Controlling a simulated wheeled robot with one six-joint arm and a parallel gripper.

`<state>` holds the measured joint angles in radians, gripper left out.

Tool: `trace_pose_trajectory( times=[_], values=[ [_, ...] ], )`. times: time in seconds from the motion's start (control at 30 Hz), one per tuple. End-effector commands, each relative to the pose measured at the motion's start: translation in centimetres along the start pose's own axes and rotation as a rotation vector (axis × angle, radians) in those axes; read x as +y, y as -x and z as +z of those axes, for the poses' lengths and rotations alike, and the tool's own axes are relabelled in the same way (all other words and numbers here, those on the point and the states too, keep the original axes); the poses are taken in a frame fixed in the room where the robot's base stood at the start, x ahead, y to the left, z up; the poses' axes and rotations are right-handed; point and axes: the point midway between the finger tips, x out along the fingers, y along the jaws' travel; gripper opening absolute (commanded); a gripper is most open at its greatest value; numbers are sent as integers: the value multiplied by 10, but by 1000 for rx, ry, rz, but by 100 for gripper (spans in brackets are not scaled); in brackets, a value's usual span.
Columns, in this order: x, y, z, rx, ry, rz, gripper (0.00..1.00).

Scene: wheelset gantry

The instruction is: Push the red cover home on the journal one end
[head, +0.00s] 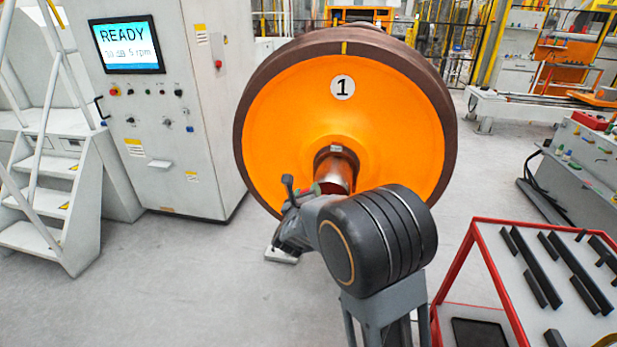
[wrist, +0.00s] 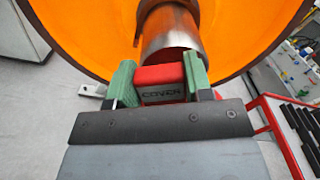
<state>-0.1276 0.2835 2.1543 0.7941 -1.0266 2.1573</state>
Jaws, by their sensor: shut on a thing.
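The orange wheel (head: 284,120) with a dark rim bears a white disc marked 1 (head: 343,87). Its metal journal (head: 334,168) sticks out from the hub toward me. The journal also shows in the wrist view (wrist: 170,32). My gripper (wrist: 162,84) has green fingers shut on the red cover (wrist: 160,72), one on each side of its block labelled COVER. The cover is at the near end of the journal, at its lower edge in the wrist view. I cannot tell whether it touches the journal. In the head view my arm hides most of the cover.
A grey control cabinet (head: 160,110) with a screen reading READY stands at left, beside white steps (head: 40,200). A red-framed cart (head: 478,240) with dark bars stands at right, close to my arm. Grey floor is clear at front left.

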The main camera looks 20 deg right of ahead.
Motion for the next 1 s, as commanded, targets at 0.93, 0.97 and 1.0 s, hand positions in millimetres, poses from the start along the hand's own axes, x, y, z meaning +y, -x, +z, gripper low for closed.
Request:
trace_pose_trajectory(
  times=[0.93, 0.97, 1.0],
  values=[
    [-7, -14, 10, -10, 19, 7, 0],
    [-7, -17, 9, -10, 19, 8, 0],
    [-7, -21, 9, -9, 19, 8, 0]
  ],
)
